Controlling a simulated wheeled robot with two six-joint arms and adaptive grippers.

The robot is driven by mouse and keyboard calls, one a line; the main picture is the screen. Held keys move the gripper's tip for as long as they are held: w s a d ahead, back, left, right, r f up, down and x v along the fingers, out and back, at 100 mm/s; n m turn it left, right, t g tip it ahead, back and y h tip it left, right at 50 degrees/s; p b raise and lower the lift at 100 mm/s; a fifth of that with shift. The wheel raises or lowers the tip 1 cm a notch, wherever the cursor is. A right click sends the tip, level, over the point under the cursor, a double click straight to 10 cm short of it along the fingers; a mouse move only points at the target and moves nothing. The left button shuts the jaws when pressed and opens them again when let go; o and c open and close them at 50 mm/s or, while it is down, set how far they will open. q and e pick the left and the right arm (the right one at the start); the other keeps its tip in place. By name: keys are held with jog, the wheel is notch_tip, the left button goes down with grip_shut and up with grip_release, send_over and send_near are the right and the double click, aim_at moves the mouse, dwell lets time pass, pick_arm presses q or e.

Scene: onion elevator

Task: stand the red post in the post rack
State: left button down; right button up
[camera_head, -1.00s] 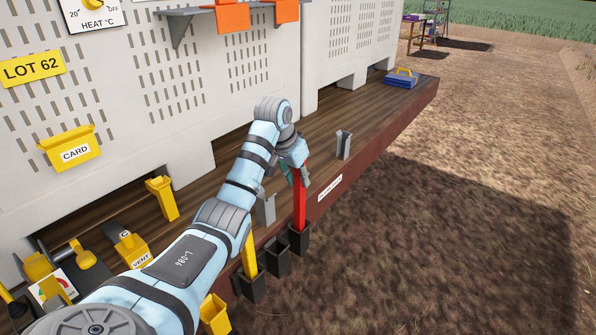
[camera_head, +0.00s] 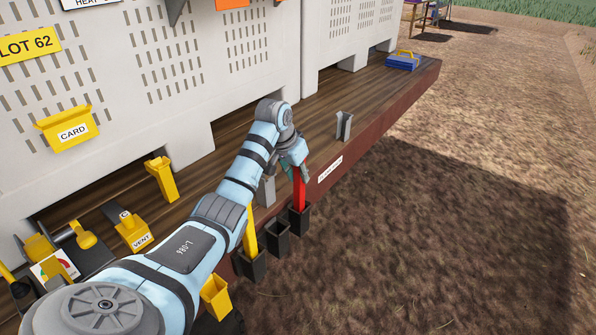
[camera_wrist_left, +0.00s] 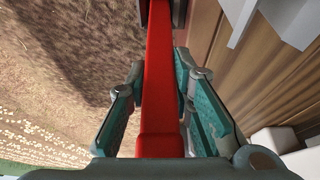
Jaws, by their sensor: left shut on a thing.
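The red post (camera_head: 300,190) stands roughly upright with its lower end inside the far-right black socket of the post rack (camera_head: 300,221). My left gripper (camera_head: 299,171) is shut on the post's upper part. In the left wrist view the red post (camera_wrist_left: 159,85) runs between the teal-padded fingers of the left gripper (camera_wrist_left: 158,68), with a dark socket edge at its far end. A yellow post (camera_head: 250,228) stands in the near socket (camera_head: 252,266). The middle socket (camera_head: 277,248) looks empty. My right gripper is not in view.
Grey brackets (camera_head: 344,126) stand on the wooden deck (camera_head: 345,100) behind the rack. A yellow holder (camera_head: 215,296) hangs nearer me on the edge. A blue box (camera_head: 402,61) sits at the deck's far end. Bare ground lies open to the right.

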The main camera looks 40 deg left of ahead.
pick_arm(q)
jog(key=c, duration=1.3)
grip_release()
